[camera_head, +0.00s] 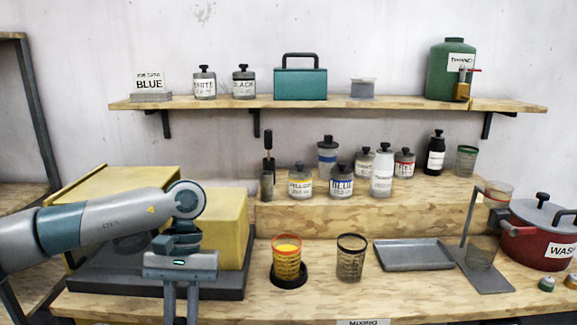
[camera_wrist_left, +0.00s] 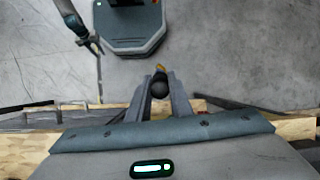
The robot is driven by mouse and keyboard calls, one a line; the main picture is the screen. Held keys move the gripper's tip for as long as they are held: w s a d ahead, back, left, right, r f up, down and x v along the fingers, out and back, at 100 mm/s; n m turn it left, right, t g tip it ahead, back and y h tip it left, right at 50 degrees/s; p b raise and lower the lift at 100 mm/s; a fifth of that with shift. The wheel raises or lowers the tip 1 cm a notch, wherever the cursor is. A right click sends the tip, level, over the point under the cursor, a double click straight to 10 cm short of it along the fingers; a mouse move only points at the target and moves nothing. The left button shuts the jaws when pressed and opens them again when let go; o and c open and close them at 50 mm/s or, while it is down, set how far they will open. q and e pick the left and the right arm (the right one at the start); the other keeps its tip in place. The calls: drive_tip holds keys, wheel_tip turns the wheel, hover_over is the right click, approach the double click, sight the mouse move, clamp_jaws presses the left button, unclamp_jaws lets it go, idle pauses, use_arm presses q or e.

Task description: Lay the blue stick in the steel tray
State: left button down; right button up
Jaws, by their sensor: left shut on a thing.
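The steel tray (camera_head: 412,254) lies flat and empty on the bench, right of the middle in the head view. My left gripper (camera_head: 181,318) is at the bench's front left, fingers down, well left of the tray; its tips are cut off by the frame edge. In the wrist view my left gripper (camera_wrist_left: 160,84) is shut on a dark, round-ended thing (camera_wrist_left: 158,89) with a yellow-orange tip. No blue shows on it, so I cannot confirm it is the blue stick. My right gripper (camera_wrist_left: 91,43) seems to show, small, at upper left of the wrist view.
A cup of yellow (camera_head: 288,268) and an empty cup (camera_head: 351,264) stand between my left gripper and the tray. A stand (camera_head: 484,280) and a red pot (camera_head: 535,240) are right of the tray. Several labelled jars stand on the step behind. A yellow block (camera_head: 224,222) sits behind my gripper.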

use_arm(q)
drive_tip(key=shift+s+a+f+m+y, duration=0.3)
drive_tip(key=shift+s+a+f+m, duration=0.2)
drive_tip(key=shift+m, duration=0.2)
drive_tip(key=shift+f, duration=0.1)
drive_tip(key=s+f, duration=0.4)
drive_tip(key=f, duration=0.1)
drive_tip(key=shift+s+f, duration=0.4)
drive_tip(key=shift+d, duration=0.1)
